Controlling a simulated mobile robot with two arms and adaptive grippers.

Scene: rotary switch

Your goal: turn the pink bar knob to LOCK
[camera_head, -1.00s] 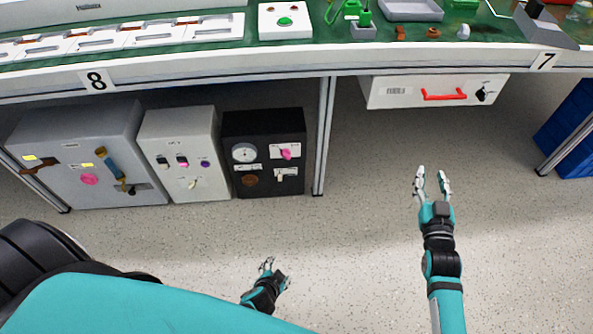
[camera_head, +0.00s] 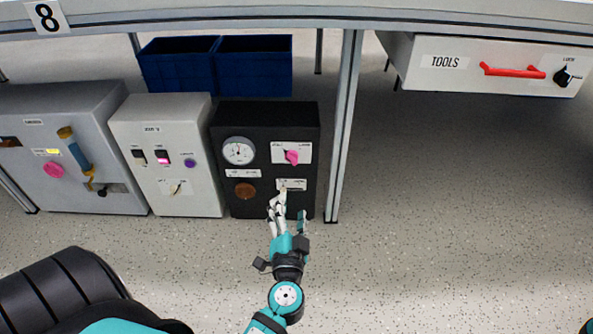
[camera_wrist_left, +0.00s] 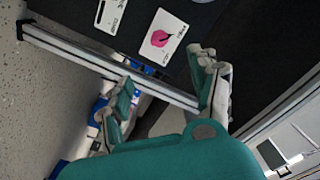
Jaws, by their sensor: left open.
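The pink bar knob (camera_head: 291,156) sits on a white label plate at the upper right of the black panel box (camera_head: 233,199). The plate's lettering is too small to read. In the left wrist view the pink knob (camera_wrist_left: 159,38) shows on its plate, beyond the fingers. My left gripper (camera_head: 288,208) is open and empty, in front of the lower part of the black box, below the knob and apart from it. In the left wrist view its two spread fingers (camera_wrist_left: 166,72) show. My right gripper is not in view.
A grey-white switch box (camera_head: 203,200) and a larger grey cabinet (camera_head: 90,110) stand left of the black box. A table leg (camera_head: 343,130) rises just right of it. Blue bins (camera_head: 255,65) are behind. A tools drawer (camera_head: 445,80) hangs at right above clear floor.

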